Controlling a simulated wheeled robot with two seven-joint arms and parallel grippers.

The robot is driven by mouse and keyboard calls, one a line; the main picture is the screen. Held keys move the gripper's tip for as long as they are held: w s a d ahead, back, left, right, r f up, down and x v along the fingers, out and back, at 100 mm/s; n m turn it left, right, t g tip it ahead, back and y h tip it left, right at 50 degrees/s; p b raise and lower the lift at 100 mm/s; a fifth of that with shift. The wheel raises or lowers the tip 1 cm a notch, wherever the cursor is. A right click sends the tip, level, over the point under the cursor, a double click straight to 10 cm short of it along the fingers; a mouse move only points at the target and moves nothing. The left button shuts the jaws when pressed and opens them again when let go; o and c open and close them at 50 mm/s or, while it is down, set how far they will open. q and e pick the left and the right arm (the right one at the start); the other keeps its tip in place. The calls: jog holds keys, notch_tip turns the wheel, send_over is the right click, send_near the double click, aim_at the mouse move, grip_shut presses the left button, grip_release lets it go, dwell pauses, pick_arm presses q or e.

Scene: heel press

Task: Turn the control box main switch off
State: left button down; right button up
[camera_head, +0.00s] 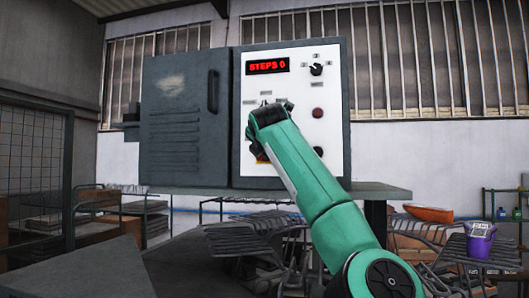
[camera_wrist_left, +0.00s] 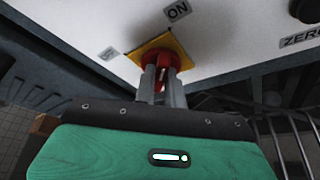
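The control box (camera_head: 185,125) is a dark grey cabinet with a white panel on its right part. The main switch (camera_wrist_left: 160,58) is a red handle on a yellow plate, low on the panel. In the head view my arm hides most of it and only a bit of the yellow plate (camera_head: 263,161) shows. My left gripper (camera_wrist_left: 163,76) is at the switch, with its two fingers close on either side of the red handle. An ON label (camera_wrist_left: 178,11) is above the switch, and another label (camera_wrist_left: 108,54) is to its left. My right gripper is not in view.
The panel bears a red display (camera_head: 268,66) reading "STEPS 0", a black selector knob (camera_head: 316,69), a dark red button (camera_head: 318,113) and a black button (camera_head: 318,151). A purple container (camera_head: 480,240) and an orange bowl (camera_head: 429,214) are at right.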

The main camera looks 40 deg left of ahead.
pick_arm(q)
jog(key=shift+f, duration=0.1)
dwell(0.3)
jog(key=n+t+h+b, duration=0.1)
jog(key=n+h+b, duration=0.1)
jog(key=n, duration=0.2)
jog(key=n+t+h+b, duration=0.1)
jog(key=n+h+b, duration=0.1)
jog(key=n, duration=0.2)
jog(key=n+t+h+b, duration=0.2)
jog(key=n+h, duration=0.1)
jog(key=n, duration=0.1)
jog(key=shift+s+a, duration=0.2)
jog(key=shift+a, duration=0.2)
dwell(0.3)
jog(key=shift+n, duration=0.3)
dwell(0.3)
jog(key=c, duration=1.5)
grip_release()
jog(key=shift+o, duration=0.2)
jog(key=shift+b, duration=0.3)
